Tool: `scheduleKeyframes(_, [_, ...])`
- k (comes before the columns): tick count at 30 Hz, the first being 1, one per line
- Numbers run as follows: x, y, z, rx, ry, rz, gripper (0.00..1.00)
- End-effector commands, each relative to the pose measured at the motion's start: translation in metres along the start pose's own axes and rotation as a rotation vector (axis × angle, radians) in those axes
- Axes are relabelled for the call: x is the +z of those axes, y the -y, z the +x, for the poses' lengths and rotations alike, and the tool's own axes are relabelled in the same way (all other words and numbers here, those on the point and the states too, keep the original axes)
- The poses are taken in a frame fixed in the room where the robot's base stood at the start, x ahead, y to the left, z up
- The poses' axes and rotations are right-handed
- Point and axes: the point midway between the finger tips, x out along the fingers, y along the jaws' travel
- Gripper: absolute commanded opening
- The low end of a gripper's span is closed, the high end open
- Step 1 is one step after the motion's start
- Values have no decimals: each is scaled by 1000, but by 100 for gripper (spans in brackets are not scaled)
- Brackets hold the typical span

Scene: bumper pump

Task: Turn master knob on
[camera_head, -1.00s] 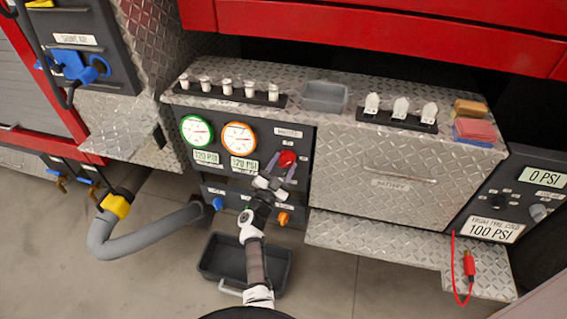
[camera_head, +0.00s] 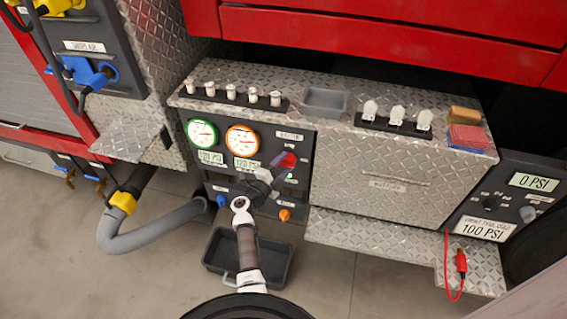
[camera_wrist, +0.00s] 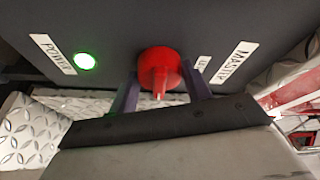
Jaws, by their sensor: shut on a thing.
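The red master knob (camera_wrist: 158,72) sticks out of the dark panel, beside a label reading MASTER (camera_wrist: 236,62). In the head view the knob (camera_head: 289,160) sits at the panel's upper right, partly covered by my gripper. My gripper (camera_wrist: 163,92) has one finger on each side of the knob and is shut on it. In the head view my gripper (camera_head: 277,166) reaches up to the knob from below. A green light (camera_wrist: 85,61) glows beside the POWER label (camera_wrist: 53,54).
A green-rimmed gauge (camera_head: 202,133) and an orange-rimmed gauge (camera_head: 242,139) are left of the knob. A blue knob (camera_head: 222,200) and an orange knob (camera_head: 285,214) are lower. A dark bin (camera_head: 214,250) stands on the floor below. A diamond-plate box (camera_head: 385,160) is to the right.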

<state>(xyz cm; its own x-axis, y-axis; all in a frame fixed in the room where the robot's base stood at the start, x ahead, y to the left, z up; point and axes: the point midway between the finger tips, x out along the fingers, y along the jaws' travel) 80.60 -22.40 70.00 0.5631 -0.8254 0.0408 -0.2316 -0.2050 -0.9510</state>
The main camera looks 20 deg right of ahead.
Motion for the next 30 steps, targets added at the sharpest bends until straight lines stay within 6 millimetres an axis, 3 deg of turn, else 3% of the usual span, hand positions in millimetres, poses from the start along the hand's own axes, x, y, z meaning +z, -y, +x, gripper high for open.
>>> scheduleKeyframes(20, [-1,0,0,23,3,56,25])
scheduleKeyframes(21, [-1,0,0,23,3,56,52])
scheduleKeyframes(25, [-1,0,0,23,4,55,69])
scheduleKeyframes(30, [0,0,0,22,4,55,70])
